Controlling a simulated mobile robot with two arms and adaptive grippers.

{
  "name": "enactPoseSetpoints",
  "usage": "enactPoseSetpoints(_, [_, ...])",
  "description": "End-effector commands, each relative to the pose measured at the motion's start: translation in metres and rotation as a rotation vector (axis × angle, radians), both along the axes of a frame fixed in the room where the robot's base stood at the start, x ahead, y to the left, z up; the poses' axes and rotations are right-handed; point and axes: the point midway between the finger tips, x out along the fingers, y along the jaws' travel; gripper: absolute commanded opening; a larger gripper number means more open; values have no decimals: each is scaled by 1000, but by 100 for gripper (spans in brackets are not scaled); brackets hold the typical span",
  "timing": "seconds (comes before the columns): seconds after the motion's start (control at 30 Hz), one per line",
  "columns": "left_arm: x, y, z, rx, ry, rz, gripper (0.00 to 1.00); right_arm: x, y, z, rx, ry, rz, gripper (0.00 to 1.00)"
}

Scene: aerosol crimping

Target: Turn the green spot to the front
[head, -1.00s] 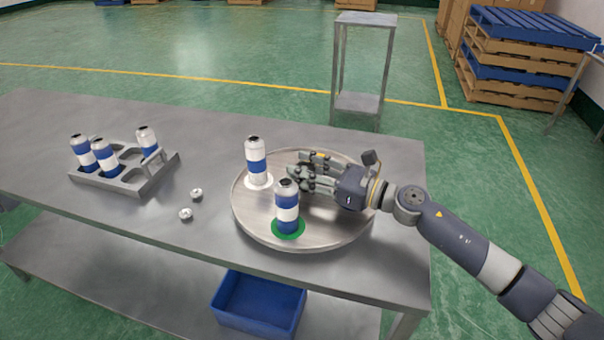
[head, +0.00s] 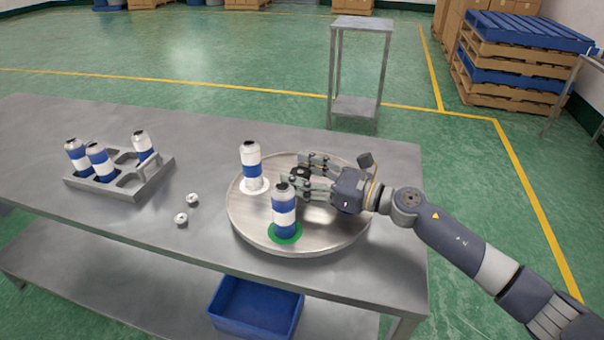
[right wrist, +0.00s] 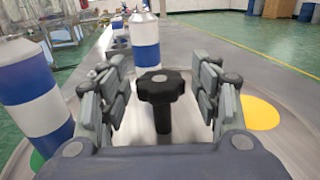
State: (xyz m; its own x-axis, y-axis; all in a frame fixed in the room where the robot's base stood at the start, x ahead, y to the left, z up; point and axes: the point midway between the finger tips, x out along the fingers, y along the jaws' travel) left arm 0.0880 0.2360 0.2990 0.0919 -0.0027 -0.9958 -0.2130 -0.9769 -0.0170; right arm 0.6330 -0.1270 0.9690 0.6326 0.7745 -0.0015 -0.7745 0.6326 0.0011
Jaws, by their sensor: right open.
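The round metal turntable (head: 330,228) stands on the table. Its green spot (head: 285,238) is at the near edge in the head view, under a blue and white can (head: 284,212). A second can (head: 251,165) stands on a white spot (head: 256,188) farther back. A yellow spot (right wrist: 258,113) shows in the right wrist view, right of my gripper. My right gripper (head: 304,180) is open over the turntable, its fingers on either side of the black knob (right wrist: 160,87) at the centre, with gaps visible. My left gripper is out of view.
A metal rack (head: 120,182) with several cans stands at the left of the table. Two small caps (head: 187,210) lie between rack and turntable. A blue bin (head: 256,304) is on the lower shelf. A metal stand (head: 360,70) is behind the table.

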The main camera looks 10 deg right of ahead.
Motion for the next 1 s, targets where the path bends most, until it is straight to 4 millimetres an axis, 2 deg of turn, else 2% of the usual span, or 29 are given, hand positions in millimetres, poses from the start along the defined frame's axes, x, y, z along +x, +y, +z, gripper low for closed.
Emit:
enactPoseSetpoints(0.17, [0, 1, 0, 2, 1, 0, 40, -4, -6, 0, 1, -1, -2, 58])
enactPoseSetpoints(0.7, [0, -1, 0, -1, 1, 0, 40, -58, -71, -2, 0, 4, -1, 58])
enactPoseSetpoints(1.0, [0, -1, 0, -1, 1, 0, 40, -74, -91, -1, 0, 1, 0, 58])
